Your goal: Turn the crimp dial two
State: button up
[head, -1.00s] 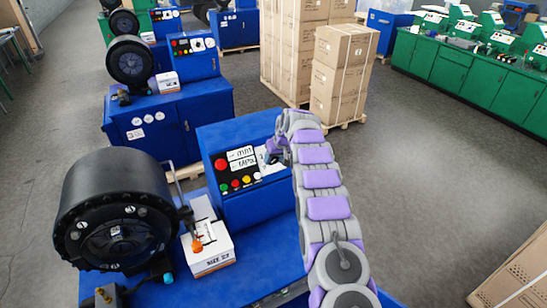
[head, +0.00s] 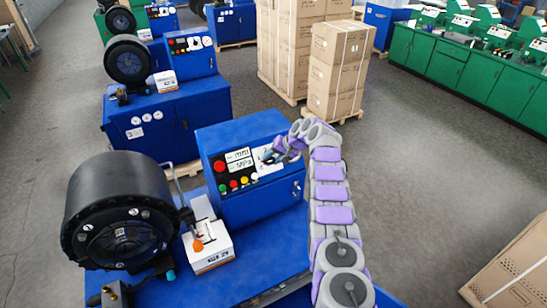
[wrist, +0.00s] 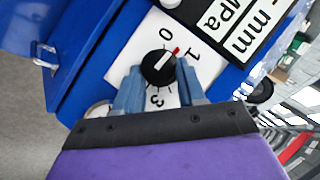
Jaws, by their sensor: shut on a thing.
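The crimp dial (wrist: 158,68) is a round black knob with a white line and a red tip on a white plate (wrist: 122,72). In the wrist view the red tip points between the printed 0 and 1. A 3 shows below the knob; no 2 can be made out. My gripper (wrist: 160,80) has its blue-grey fingers on both sides of the knob, shut on it. In the head view my gripper (head: 270,157) is at the right of the blue control box's panel and covers the dial there.
The blue control box (head: 262,205) also bears red, green and yellow buttons and two displays. A black crimper head (head: 120,205) and a white box (head: 208,250) stand to its left. Stacked cartons (head: 337,70) stand behind.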

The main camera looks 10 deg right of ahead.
jog(key=shift+s+a+f, duration=0.15)
jog(key=shift+s+f, duration=0.2)
jog(key=shift+f, duration=0.25)
dwell(0.6)
jog(key=o, duration=1.1)
jog(key=shift+w+r, duration=0.15)
jog(key=shift+c, duration=0.2)
jog(key=shift+w+r, duration=0.1)
jog(key=shift+w, duration=0.05)
jog(key=shift+r, duration=0.1)
jog(key=shift+b+v, duration=1)
jog(key=shift+b, duration=0.15)
jog(key=v, duration=1.5)
jog(key=shift+w+b, duration=0.25)
jog(key=shift+b, duration=0.15)
jog(key=shift+r, duration=0.1)
